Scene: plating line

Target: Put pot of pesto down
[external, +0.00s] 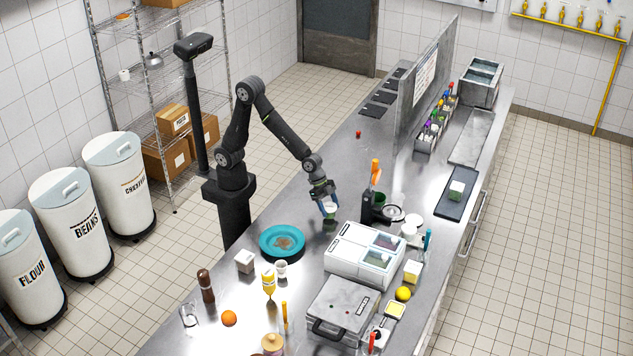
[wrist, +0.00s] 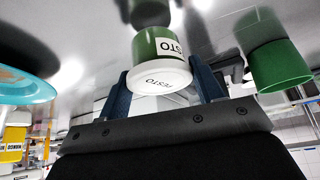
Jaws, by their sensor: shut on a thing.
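The pot of pesto (wrist: 157,44) has a green body, a white lid and a label; in the wrist view it sits between the two blue fingers of my gripper (wrist: 163,82). My gripper (external: 329,203) is shut on the pot. In the external view the pot's green body (external: 330,225) shows below the fingers, low over the steel counter (external: 325,150). A dark reflection lies close to its base. I cannot tell whether the base touches the counter.
A white two-lidded box (external: 348,258) is in front, to the right. A black stand (external: 367,208) with a green cup (wrist: 279,66) is on the right. The counter behind the pot is mostly clear.

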